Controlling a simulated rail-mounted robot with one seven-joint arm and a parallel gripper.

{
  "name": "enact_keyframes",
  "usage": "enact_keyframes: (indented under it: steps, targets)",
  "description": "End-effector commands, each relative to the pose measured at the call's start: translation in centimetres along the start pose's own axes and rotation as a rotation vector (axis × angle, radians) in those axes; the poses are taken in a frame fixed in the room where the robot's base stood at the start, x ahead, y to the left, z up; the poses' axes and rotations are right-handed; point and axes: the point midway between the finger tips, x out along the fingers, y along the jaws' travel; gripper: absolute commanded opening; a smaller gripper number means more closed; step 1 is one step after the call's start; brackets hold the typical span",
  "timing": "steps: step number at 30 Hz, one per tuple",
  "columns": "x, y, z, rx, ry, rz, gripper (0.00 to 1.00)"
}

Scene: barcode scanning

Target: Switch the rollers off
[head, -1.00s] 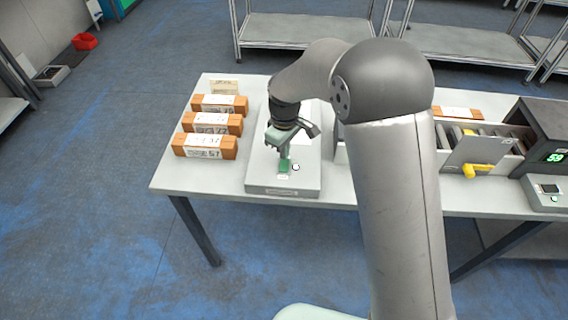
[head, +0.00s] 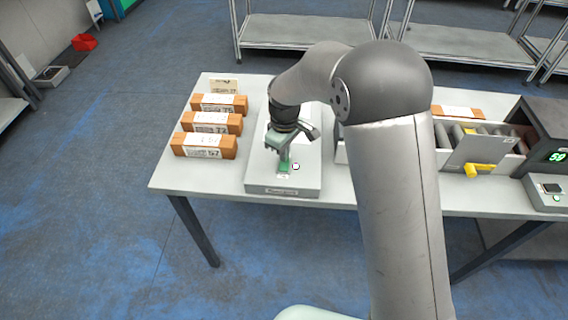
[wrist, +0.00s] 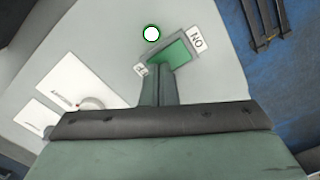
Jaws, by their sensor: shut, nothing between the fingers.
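The green rocker switch (wrist: 170,54) sits on a pale grey panel in the wrist view, with an "ON" label (wrist: 197,40) at its right end and a smaller, partly readable label (wrist: 141,70) at its left end. A round white light with a green ring (wrist: 151,33) is beside it. My gripper (wrist: 158,90) is shut and empty, its fingertips over the switch's lower left edge by the smaller label. In the head view my gripper (head: 284,164) points down at the switch on the grey unit (head: 256,182) and hides part of it. I cannot tell whether it touches.
Several orange-brown boxes with white labels (head: 204,146) stand left of the unit on the table (head: 170,178). White cards (wrist: 83,88) show in the wrist view.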

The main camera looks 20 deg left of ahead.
Motion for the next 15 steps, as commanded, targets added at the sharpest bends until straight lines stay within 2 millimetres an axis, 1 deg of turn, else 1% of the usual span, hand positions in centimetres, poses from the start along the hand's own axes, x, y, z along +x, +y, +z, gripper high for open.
enact_keyframes:
  steps: [9, 15]
  targets:
    - [0.57, -0.01, 0.02, 0.000, -0.001, -0.001, 0.00]
    - [0.12, -0.01, 0.03, 0.000, -0.001, -0.001, 0.00]
